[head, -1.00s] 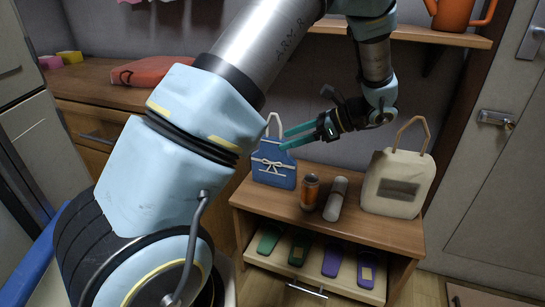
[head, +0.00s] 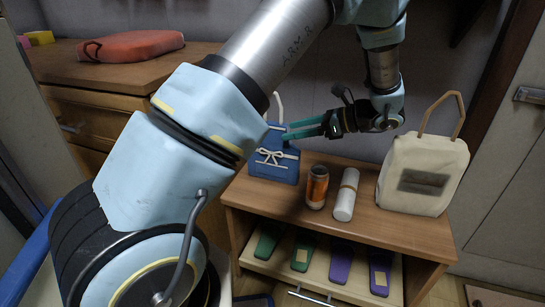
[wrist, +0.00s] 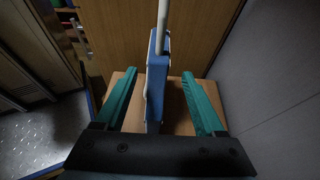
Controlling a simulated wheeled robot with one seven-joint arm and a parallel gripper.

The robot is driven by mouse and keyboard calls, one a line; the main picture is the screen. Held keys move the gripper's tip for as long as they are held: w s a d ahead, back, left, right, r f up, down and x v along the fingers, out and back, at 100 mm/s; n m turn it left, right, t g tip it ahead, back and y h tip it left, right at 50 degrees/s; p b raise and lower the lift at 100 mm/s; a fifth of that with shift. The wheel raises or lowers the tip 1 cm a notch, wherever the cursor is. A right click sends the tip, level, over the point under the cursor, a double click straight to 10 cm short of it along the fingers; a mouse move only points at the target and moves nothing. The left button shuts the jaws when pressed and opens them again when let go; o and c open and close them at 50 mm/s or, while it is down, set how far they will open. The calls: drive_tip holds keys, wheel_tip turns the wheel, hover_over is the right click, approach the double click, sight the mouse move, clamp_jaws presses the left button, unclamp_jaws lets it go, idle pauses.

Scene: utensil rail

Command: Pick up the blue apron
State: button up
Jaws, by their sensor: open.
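The blue apron (head: 274,164) stands upright at the left end of the small wooden cabinet top, with a white tie bow on its front and a pale neck loop above it. My gripper (head: 294,132) reaches in from the right at the apron's upper part. In the wrist view the apron (wrist: 156,85) shows edge-on, between the two green fingers of my gripper (wrist: 155,88). The fingers are open, with a gap on both sides of the apron. Part of the apron's top is hidden behind a finger in the head view.
An orange-brown can (head: 317,187) and a white roll (head: 346,195) stand right of the apron. A cream bag-shaped item (head: 424,172) with a tan handle is at the right end. An open drawer (head: 300,283) below holds several coloured items. A red item (head: 130,46) lies on the left counter.

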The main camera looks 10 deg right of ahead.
sight(265, 137)
drive_tip(key=b+x, duration=0.1)
drive_tip(key=x, duration=0.4)
drive_tip(key=b+x, duration=0.1)
drive_tip(key=x, duration=0.3)
drive_tip(key=shift+a+f, duration=0.3)
drive_tip(key=shift+f, duration=0.05)
clamp_jaws()
idle(1.0)
